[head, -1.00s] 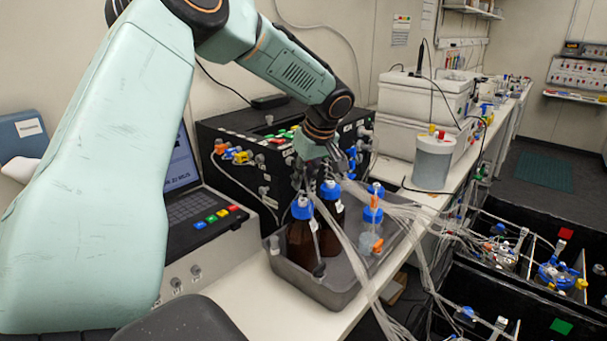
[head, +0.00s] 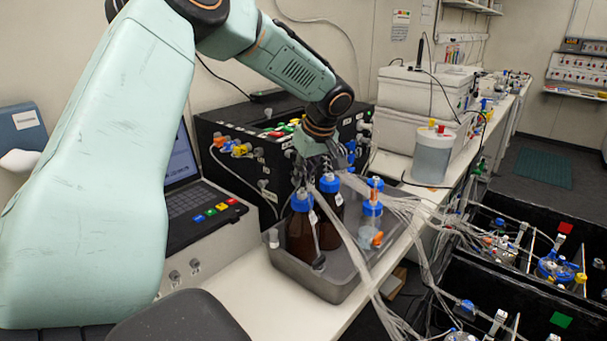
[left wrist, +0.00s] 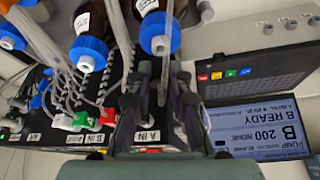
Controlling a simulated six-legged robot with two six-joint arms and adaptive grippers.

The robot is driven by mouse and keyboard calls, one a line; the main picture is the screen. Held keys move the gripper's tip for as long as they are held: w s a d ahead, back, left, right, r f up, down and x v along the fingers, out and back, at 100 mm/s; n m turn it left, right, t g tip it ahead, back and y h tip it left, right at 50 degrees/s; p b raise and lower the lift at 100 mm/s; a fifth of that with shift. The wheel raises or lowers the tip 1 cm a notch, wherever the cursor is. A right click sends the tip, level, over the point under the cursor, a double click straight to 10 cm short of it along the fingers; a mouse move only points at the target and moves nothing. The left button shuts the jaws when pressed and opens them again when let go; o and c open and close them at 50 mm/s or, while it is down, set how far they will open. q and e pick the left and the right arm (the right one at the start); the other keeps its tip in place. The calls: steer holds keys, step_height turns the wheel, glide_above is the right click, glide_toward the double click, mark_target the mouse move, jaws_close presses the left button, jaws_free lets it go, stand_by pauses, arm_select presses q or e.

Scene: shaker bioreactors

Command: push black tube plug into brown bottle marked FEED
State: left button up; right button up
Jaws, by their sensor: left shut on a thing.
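Two brown bottles with blue caps stand in a grey tray (head: 340,290): a front one (head: 302,236) and one behind it (head: 338,206). Both show in the left wrist view, one near the top middle (left wrist: 158,34) and one to its left (left wrist: 90,48); their labels are too small to read for FEED. My left gripper (head: 325,163) is just above and behind the caps, pointing down. Its dark fingers (left wrist: 160,92) are shut on what seems to be the black tube plug, mostly hidden between them. A pale tube runs by the fingers. My right gripper is not in view.
Loose clear tubes (head: 405,205) drape over the tray and off the bench edge. A small blue-capped vessel (head: 371,220) stands right of the bottles. A black pump box (head: 235,180) is close behind, and a laptop (head: 185,195) stands left.

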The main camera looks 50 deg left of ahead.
arm_select(q)
steer(key=shift+f+b, duration=0.9)
steer(key=shift+f, duration=0.1)
stand_by(1.2)
steer(key=o, duration=0.9)
steer(key=shift+v, duration=6.05)
steer(key=shift+s+d+f, duration=0.1)
steer(key=shift+s, duration=0.05)
